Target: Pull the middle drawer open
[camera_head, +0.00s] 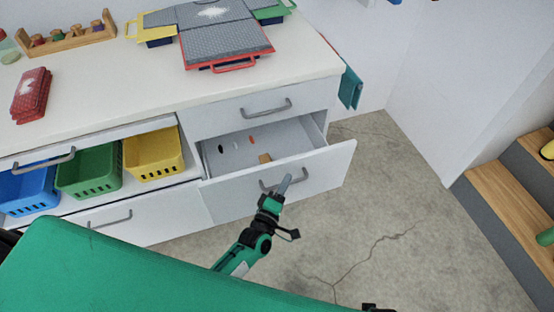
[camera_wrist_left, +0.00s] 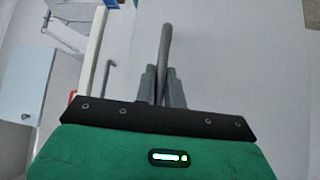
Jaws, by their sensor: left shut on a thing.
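The middle drawer (camera_head: 325,168) has a white front and stands pulled out of the white cabinet, with its inside showing. In the left wrist view, the handle bar (camera_wrist_left: 165,45) runs between the two grey fingers (camera_wrist_left: 162,85). My right gripper is not in view.
The top drawer (camera_head: 225,116) above is shut. Blue, green (camera_head: 90,172) and yellow bins (camera_head: 153,155) sit in an open shelf to the left. Bare concrete floor (camera_head: 385,200) lies in front and right of the drawer. Wooden steps (camera_head: 510,195) stand at the far right.

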